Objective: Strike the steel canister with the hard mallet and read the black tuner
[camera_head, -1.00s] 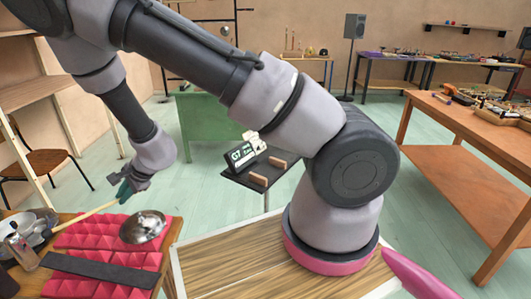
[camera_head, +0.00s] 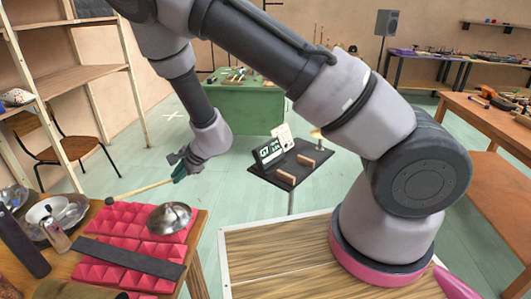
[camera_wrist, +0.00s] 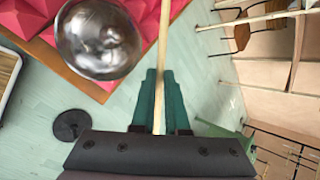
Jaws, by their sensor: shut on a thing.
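My gripper (camera_head: 180,172) is shut on a pale wooden stick (camera_head: 145,189), which I take as the mallet's handle. In the wrist view the stick (camera_wrist: 163,45) runs between the green fingers (camera_wrist: 157,100). Its far end is near a small dark piece (camera_head: 109,201) at the pink pad's back-left corner; contact cannot be told. A shiny steel rounded vessel (camera_head: 170,218) sits on the pink pad; it also shows in the wrist view (camera_wrist: 98,38). I cannot tell if it is the canister. The black tuner (camera_head: 270,152) stands on a black stand; its pale display is too small to read fully.
The pink padded mat (camera_head: 130,212) carries a dark flat bar (camera_head: 128,258). Bowls (camera_head: 62,212), a small jar (camera_head: 55,236) and a dark cylinder (camera_head: 20,245) crowd the table's left. A wooden shelf (camera_head: 70,80) stands behind. Floor between table and tuner stand (camera_head: 300,168) is clear.

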